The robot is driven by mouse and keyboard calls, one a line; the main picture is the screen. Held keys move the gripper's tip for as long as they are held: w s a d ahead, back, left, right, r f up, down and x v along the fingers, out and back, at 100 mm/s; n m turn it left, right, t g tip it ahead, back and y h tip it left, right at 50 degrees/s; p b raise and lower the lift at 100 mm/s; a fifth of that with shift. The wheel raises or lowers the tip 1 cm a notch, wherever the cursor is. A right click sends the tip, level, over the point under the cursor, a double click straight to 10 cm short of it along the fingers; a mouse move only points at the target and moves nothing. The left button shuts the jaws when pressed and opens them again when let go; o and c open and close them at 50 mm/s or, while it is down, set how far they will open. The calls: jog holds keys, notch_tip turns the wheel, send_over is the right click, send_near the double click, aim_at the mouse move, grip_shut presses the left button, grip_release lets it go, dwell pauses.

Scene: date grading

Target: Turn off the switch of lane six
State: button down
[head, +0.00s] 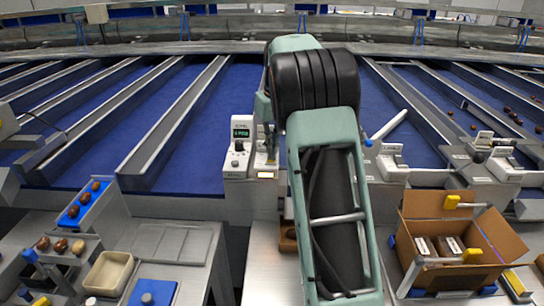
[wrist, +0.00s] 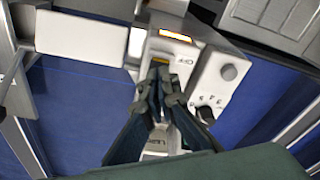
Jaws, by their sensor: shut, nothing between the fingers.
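My gripper (wrist: 163,72) is shut and empty, its fingertips over the pale face of a control box (wrist: 215,65). An "OFF" label (wrist: 183,61) lies just past the tips, beside an amber-lit window (wrist: 175,37). The switch itself is not clearly visible; the fingers cover the area between the labels, and I cannot tell whether they touch it. The same white control box (head: 237,160) stands left of my arm in the head view, with a green display (head: 241,133) and a dark knob (head: 238,146). The lane number is not clearly legible.
Blue lanes with metal dividers (head: 180,120) run behind the box. Another white unit (head: 388,160) stands right of my arm. A cardboard box (head: 490,230) with packs is at the right; a beige tray (head: 108,272) and blue tray of dates (head: 85,203) are at the left.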

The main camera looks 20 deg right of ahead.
aim_at(271, 158)
jog(key=shift+f+b, duration=0.5)
jog(key=shift+f, duration=0.4)
jog(key=shift+r, duration=0.1)
notch_tip(271, 158, up, 7)
jog(key=p, duration=0.6)
dwell(0.4)
dwell(0.3)
